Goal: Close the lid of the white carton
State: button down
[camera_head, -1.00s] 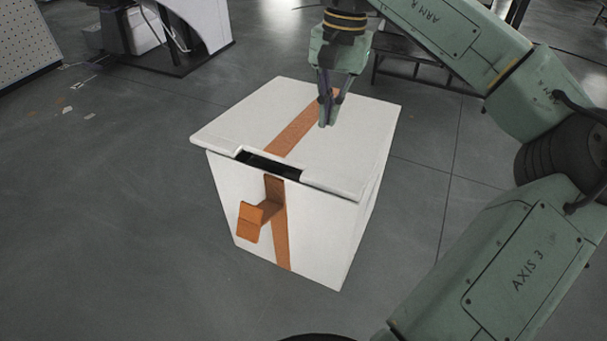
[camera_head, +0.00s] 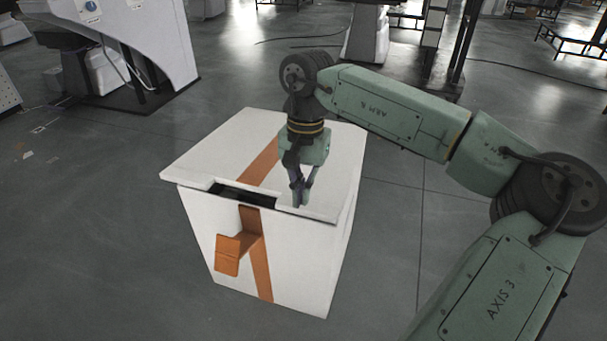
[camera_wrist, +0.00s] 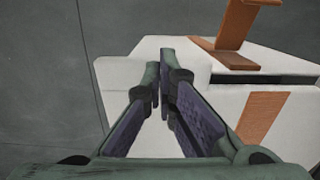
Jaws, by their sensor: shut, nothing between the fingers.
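The white carton (camera_head: 196,222) stands on the floor with an orange stripe down its front and over its top. Its white lid (camera_head: 215,150) lies over the top almost flat, with a thin dark gap under its front edge. A notch in the lid's front edge shows a dark opening. An orange bent tab (camera_head: 238,245) sticks out from the front face; it also shows in the wrist view (camera_wrist: 235,25). My gripper (camera_head: 299,203) is shut and empty, pointing down at the lid's front edge, right of the notch. I cannot tell whether the fingertips touch the lid.
Grey floor is clear around the carton. A white and dark machine (camera_head: 130,45) stands at the back left. Dark posts and frames stand at the back right.

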jog(key=shift+s+f, duration=0.1)
jog(key=shift+f, duration=0.5)
jog(key=shift+t+h, duration=0.3)
jog(key=shift+t, duration=0.6)
jog(key=f+b, duration=0.4)
jog(key=s+f+b, duration=0.1)
jog(key=f+b, duration=0.1)
jog(key=shift+a+f, duration=0.15)
jog(key=shift+f, duration=0.25)
